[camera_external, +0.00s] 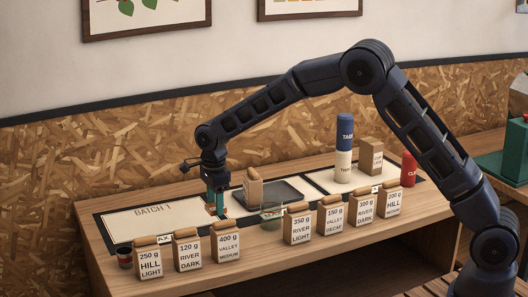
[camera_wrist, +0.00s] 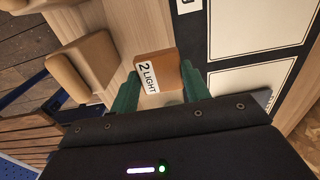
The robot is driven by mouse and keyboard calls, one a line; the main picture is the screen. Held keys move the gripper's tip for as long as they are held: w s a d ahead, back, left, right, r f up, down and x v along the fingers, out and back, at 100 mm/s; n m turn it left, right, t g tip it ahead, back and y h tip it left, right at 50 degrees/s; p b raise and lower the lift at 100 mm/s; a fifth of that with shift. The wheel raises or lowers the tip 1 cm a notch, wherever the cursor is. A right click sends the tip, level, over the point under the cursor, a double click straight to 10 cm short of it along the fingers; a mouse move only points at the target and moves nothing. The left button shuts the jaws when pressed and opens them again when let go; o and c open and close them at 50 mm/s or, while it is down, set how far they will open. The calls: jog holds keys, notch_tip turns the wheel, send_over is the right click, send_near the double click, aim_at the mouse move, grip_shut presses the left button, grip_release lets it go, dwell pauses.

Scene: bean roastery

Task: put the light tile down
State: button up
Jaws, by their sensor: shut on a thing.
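The light tile is a small orange-brown block with a white label reading "2 LIGHT" (camera_wrist: 165,66). In the wrist view it sits between the green fingertips of my gripper (camera_wrist: 160,92). In the external view my gripper (camera_external: 216,206) points down at the right part of the mat panel marked "BATCH 1" (camera_external: 150,210), behind the front row of bags. The tile is small and mostly hidden there by the fingers. My gripper is shut on the tile, low over the mat. I cannot tell whether the tile touches the surface.
Labelled bags line the front edge, including the 400 g valley medium bag (camera_external: 228,243) close in front of my gripper. The left of the batch panel is clear.

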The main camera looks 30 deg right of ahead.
jog(key=shift+f, duration=4.55)
jog(key=shift+f, duration=0.15)
jog(key=o, duration=1)
